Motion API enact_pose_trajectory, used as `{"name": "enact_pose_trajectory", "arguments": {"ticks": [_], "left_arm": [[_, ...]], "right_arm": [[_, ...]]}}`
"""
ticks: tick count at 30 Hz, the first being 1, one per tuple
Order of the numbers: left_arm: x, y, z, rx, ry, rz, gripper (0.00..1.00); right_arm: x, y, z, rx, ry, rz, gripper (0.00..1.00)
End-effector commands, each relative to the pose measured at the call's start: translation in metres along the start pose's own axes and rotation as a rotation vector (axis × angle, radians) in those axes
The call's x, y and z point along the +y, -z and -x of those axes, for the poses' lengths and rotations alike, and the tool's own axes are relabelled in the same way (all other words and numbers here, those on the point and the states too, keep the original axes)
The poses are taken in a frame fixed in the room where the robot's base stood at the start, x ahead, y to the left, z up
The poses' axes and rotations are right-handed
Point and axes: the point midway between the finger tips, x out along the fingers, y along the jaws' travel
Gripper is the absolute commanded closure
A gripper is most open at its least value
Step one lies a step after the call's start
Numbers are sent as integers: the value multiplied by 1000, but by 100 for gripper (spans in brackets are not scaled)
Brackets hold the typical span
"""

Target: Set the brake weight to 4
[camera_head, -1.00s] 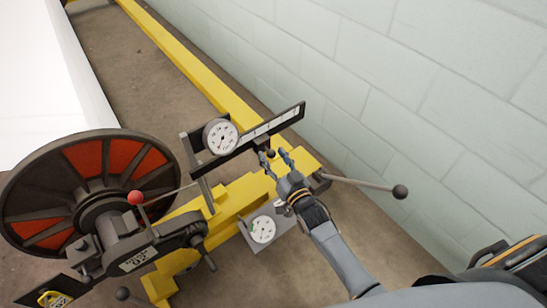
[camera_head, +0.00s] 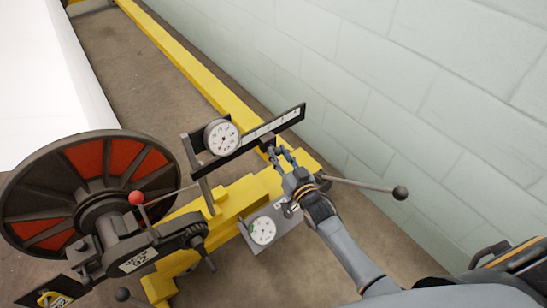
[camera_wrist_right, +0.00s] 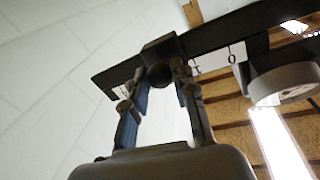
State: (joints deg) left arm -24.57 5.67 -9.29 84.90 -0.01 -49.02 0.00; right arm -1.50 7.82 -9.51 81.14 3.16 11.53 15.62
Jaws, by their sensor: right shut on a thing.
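The brake weight is a small dark block (camera_wrist_right: 163,48) with a round knob (camera_wrist_right: 160,75), on a dark scale bar (camera_head: 228,158) with a white marked strip. In the right wrist view the weight sits beside a mark that looks like 1, with a 0 farther right; it covers part of the strip, so its exact reading is unclear. My right gripper (camera_head: 277,151) is at the underside of the bar, its two fingers shut on the knob, one on each side (camera_wrist_right: 160,80). My left gripper is not in view.
A round dial (camera_head: 222,137) is mounted at the bar's left end, and a second dial (camera_head: 262,230) sits lower. A lever with a dark ball (camera_head: 400,192) extends right. A red-knobbed lever (camera_head: 136,198) and a large reel (camera_head: 90,190) stand left. A pale wall (camera_head: 430,80) is behind.

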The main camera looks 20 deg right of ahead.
Motion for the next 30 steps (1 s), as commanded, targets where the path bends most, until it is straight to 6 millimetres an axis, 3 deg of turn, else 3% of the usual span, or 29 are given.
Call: {"name": "enact_pose_trajectory", "arguments": {"ticks": [1,3,9,15,26,27,30], "left_arm": [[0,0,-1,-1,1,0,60],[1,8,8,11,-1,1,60],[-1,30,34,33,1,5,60],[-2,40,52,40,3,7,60],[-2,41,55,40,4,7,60],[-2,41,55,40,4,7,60],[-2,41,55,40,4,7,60]], "right_arm": [[23,6,-4,3,-9,14,100],[44,10,-9,4,-10,15,100],[93,19,-18,4,-8,11,100],[113,24,-22,3,-8,4,100],[118,26,-22,3,-12,5,100],[118,26,-22,3,-13,5,65],[118,26,-22,3,-12,5,50]]}}
